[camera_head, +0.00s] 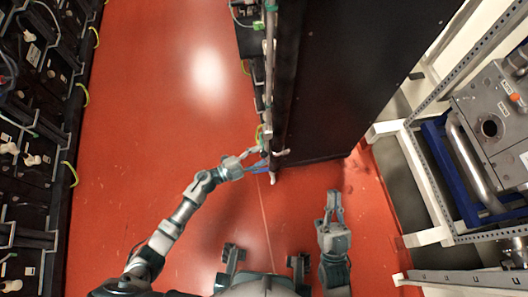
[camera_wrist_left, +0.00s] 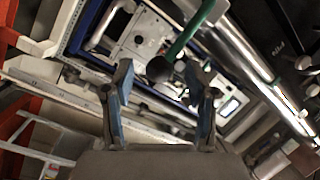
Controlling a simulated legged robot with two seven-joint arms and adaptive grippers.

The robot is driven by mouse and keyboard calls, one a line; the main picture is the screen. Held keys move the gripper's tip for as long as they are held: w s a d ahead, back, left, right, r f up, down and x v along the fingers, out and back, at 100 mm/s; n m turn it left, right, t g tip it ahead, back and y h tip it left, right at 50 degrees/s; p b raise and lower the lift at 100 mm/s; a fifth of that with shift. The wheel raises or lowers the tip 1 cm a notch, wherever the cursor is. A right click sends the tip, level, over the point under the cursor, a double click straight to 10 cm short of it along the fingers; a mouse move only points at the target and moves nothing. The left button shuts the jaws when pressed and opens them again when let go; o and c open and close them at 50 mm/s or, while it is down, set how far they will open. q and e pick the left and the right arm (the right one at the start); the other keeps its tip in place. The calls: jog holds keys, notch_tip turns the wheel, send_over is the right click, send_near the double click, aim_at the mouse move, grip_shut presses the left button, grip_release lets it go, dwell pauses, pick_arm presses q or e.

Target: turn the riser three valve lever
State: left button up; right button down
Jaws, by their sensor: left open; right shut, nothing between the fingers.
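My left gripper (camera_head: 261,160) is open beside the near end of a tall black cabinet, close to a thin upright pipe (camera_head: 270,45). In the left wrist view its blue-padded fingers (camera_wrist_left: 160,72) stand apart. A green bar (camera_wrist_left: 190,32) with a dark rounded end (camera_wrist_left: 159,69) shows between the fingertips; it looks like a lever, but I cannot tell which riser it belongs to or whether the fingers touch it. A small pale fitting (camera_head: 283,153) shows by the left gripper in the head view. My right gripper (camera_head: 334,192) is shut and empty over the floor.
The black cabinet (camera_head: 345,75) fills the upper middle. Battery racks (camera_head: 35,110) with cables line the left side. A white perforated frame (camera_head: 435,190) and a metal unit (camera_head: 495,115) stand at the right. The red floor (camera_head: 165,110) is clear between the racks and cabinet.

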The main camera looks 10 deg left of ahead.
pick_arm(q)
jog(key=shift+x, duration=0.9)
jog(key=shift+w+d, duration=0.1)
jog(key=shift+d, duration=0.35)
jog(key=shift+a, duration=0.15)
grip_shut()
pick_arm(e)
jog(key=shift+s+d+r+t, duration=0.25)
jog(key=shift+s+t, duration=0.05)
jog(key=shift+t, duration=0.1)
